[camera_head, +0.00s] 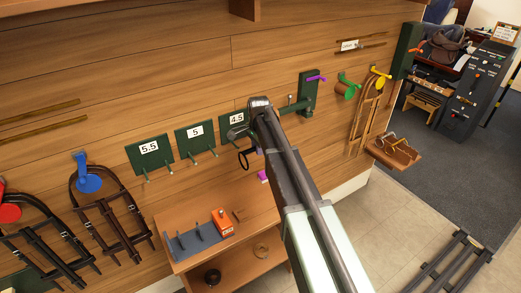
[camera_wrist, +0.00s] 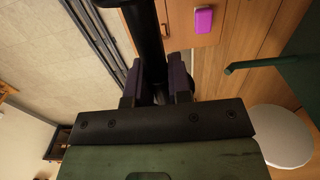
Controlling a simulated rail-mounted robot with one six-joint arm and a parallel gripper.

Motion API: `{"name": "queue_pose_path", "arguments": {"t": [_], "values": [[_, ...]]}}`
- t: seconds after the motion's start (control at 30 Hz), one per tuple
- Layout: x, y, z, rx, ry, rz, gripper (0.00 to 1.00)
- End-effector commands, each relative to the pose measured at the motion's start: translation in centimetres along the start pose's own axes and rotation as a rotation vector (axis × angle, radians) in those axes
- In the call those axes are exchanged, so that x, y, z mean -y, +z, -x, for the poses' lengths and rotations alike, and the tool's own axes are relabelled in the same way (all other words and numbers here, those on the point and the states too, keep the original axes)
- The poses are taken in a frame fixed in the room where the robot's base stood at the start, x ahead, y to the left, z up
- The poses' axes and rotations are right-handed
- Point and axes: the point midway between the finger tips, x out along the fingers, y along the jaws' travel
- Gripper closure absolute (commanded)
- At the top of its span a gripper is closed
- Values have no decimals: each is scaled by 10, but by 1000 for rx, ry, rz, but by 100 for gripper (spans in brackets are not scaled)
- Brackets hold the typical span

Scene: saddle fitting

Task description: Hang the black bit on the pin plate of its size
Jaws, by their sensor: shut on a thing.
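Three green pin plates are on the wood wall in the head view, marked 5.5 (camera_head: 150,150), 5 (camera_head: 196,135) and 4.5 (camera_head: 234,119), each with pins at its lower edge. My gripper (camera_head: 240,134) is in front of the 4.5 plate's lower right part and partly covers it. The black bit (camera_head: 244,161) shows as a dark ring hanging under my gripper. In the wrist view my gripper (camera_wrist: 158,88) is shut on a dark bar between its fingers. I cannot tell whether the bit touches a pin.
A wooden bench (camera_head: 248,222) below bears a grey rack (camera_head: 195,238), an orange box (camera_head: 222,221) and a magenta block (camera_wrist: 204,20). A green bracket with a bar (camera_head: 308,92) stands right of my gripper. Bridles hang at left (camera_head: 108,207). The floor at right is partly free.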

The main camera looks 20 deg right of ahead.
Motion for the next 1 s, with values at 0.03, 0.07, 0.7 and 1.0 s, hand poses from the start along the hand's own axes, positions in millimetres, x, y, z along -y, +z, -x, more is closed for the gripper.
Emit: {"name": "queue_pose_path", "arguments": {"t": [0.03, 0.07, 0.7, 1.0], "values": [[5, 0, 0, 0, 0, 0, 100], [8, 0, 0, 0, 0, 0, 100], [67, 0, 0, 0, 0, 1, 100], [94, 0, 0, 0, 0, 0, 100]]}}
